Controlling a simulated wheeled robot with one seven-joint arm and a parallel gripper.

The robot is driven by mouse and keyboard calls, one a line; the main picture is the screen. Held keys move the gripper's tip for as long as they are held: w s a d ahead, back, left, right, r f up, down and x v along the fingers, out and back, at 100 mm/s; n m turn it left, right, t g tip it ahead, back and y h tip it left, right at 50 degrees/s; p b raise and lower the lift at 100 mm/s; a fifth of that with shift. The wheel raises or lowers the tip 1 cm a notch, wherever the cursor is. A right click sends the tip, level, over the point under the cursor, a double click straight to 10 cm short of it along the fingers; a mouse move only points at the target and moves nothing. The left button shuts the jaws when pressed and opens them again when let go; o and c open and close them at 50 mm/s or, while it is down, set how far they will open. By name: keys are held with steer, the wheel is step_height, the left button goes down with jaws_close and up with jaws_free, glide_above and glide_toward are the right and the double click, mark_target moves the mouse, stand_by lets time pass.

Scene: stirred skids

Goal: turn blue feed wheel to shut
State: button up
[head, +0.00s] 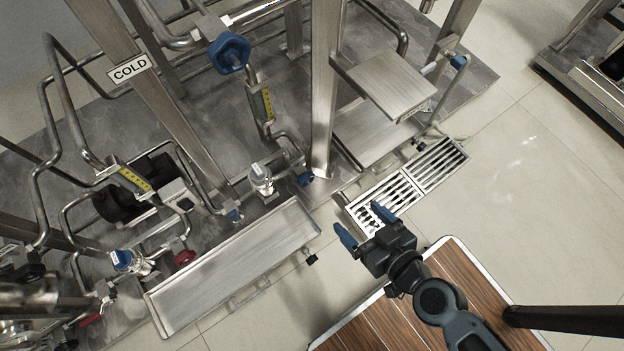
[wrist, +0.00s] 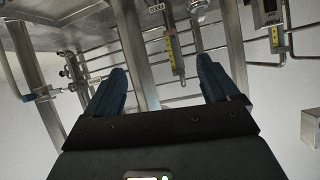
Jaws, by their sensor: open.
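A large blue handwheel (head: 229,52) sits on the steel pipework in the upper middle of the head view, next to a vertical pipe with a yellow label. I see no readable "feed" marking on it, and its open or shut position cannot be told. My gripper (head: 363,226) is open and empty, with blue fingertips, over the floor by the drain grating, well below and right of the wheel and apart from it. In the wrist view my gripper (wrist: 161,74) points at the frame and pipes, its fingers spread wide. I cannot make out the blue wheel there.
Smaller blue handles (head: 305,179) and a red knob (head: 185,257) sit among the pipes. A steel tray (head: 235,268), a steel post (head: 325,90) and a square steel plate (head: 392,82) stand around. A COLD sign (head: 130,70) marks another post. Open floor lies right.

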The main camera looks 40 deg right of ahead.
steer(key=w+f+b, duration=0.5)
steer(key=w+f, duration=0.2)
steer(key=f, duration=0.5)
steer(key=t+y+b, duration=0.1)
steer(key=b, duration=0.4)
glide_toward(308, 180)
steer(key=x, duration=0.4)
steer(key=shift+n, duration=0.3)
steer(key=shift+b+x, duration=0.85)
steer(key=shift+x, duration=2.7)
steer(key=shift+c, duration=0.3)
steer(key=c, duration=0.9)
steer(key=shift+c, duration=0.2)
